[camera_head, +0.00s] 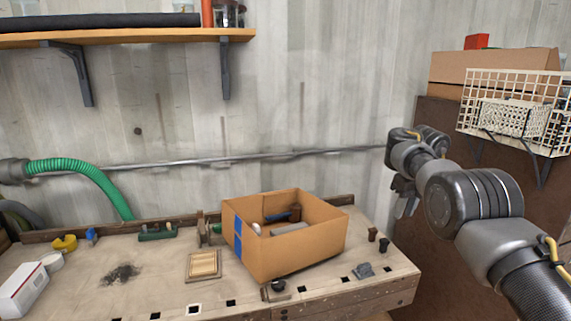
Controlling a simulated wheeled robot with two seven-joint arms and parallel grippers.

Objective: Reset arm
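My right arm comes in from the right edge and is raised to the right of the workbench. Its gripper (404,197) hangs at the end, above and right of the bench, apart from everything. It is small and seen side-on, so I cannot tell whether its fingers are open or shut. My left gripper and arm are not in view.
An open cardboard box (290,252) with items inside stands on the workbench (150,262). Small tools and a white box (22,289) lie left. A wire basket (510,88) hangs near my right arm. A wooden shelf (130,37) is upper left.

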